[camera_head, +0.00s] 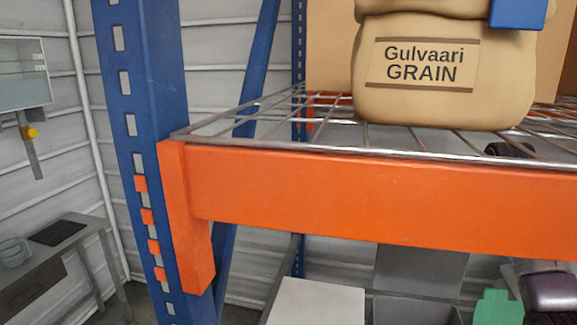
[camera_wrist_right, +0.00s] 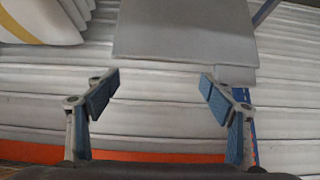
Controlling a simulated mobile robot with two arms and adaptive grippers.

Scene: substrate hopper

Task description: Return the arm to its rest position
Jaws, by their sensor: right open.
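My right gripper (camera_wrist_right: 160,82) shows in the right wrist view. Its two blue-padded fingers stand wide apart with nothing between them. Behind and above them is a flat grey panel (camera_wrist_right: 185,28) against pale ribbed surfaces. In the head view I can make out no gripper. A dark rounded shape (camera_head: 550,291) at the lower right of the head view may be part of my arm; I cannot tell. My left gripper shows in neither view.
A blue rack post (camera_head: 140,75) and orange beam (camera_head: 390,200) stand close in front. A tan grain sack (camera_head: 445,100) rests on the wire shelf (camera_head: 270,110). A grey table (camera_head: 50,265) stands at left. White and grey boxes (camera_head: 315,302) sit below the beam.

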